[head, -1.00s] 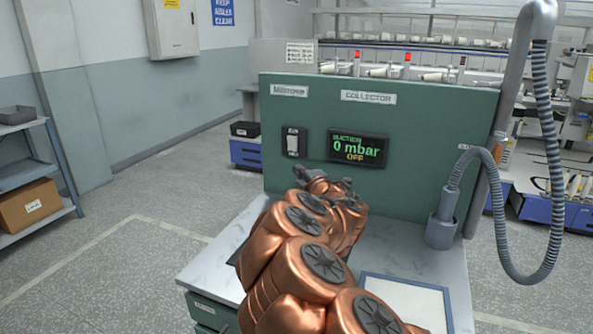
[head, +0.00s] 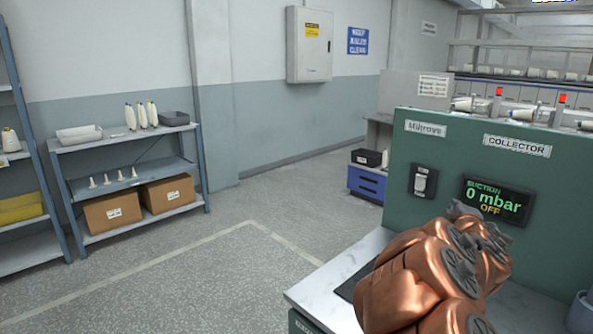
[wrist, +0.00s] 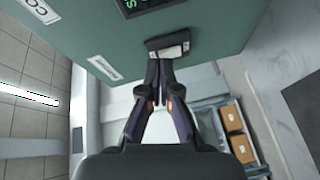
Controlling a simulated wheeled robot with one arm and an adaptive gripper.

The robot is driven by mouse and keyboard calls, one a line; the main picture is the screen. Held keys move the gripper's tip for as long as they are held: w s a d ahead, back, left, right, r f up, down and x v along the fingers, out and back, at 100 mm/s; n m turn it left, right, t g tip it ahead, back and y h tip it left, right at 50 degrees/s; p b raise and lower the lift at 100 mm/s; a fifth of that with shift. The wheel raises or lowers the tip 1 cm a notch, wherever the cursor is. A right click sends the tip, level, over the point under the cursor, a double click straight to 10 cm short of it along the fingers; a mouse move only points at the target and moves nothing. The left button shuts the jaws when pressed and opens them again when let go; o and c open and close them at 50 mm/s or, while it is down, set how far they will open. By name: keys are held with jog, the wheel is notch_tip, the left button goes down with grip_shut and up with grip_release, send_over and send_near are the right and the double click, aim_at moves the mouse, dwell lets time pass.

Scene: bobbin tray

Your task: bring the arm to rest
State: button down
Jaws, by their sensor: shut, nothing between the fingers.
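My copper-coloured arm is in front of the green collector panel (head: 405,150) in the head view, and it hides my gripper there. In the wrist view my gripper (wrist: 160,62) is shut, its dark fingers together and empty. The fingertips point at the dark-framed white rocker switch (wrist: 170,50) on the panel; I cannot tell whether they touch it. The switch (head: 420,182) also shows in the head view, left of the suction display (head: 497,201), which reads 0 mbar, OFF.
A pale worktop (head: 335,287) lies below the panel. At left, a shelf (head: 125,143) holds bobbins, trays and cardboard boxes (head: 112,206). A grey cabinet (head: 309,45) hangs on the wall. The floor (head: 170,265) between shelf and worktop is clear.

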jog(key=s+a+f+m+g+h+p, duration=0.15)
jog(key=s+m+g, duration=0.3)
jog(key=s, duration=0.45)
jog(key=s+f+m+g+p, duration=0.1)
jog(key=s+f+m+g, duration=0.1)
jog(key=s+m+g, duration=0.5)
jog(key=s+a+f+g+y, duration=0.2)
jog(key=s+a, duration=0.5)
jog(key=s, duration=0.3)
jog(key=s+a+f+g+y+p, duration=0.1)
jog(key=s+a+f+g+y, duration=0.1)
jog(key=s+a, duration=0.5)
jog(key=s+a+f+g+y+p, duration=0.1)
jog(key=s+a, duration=0.6)
jog(key=s, duration=0.7)
notch_tip(320, 180, down, 2)
jog(key=shift+a+f+g+y, duration=0.15)
jog(key=shift+a+g+y, duration=0.2)
jog(key=shift+g+y, duration=0.55)
jog(key=c, duration=1.9)
grip_release()
jog(key=shift+t+y, duration=0.25)
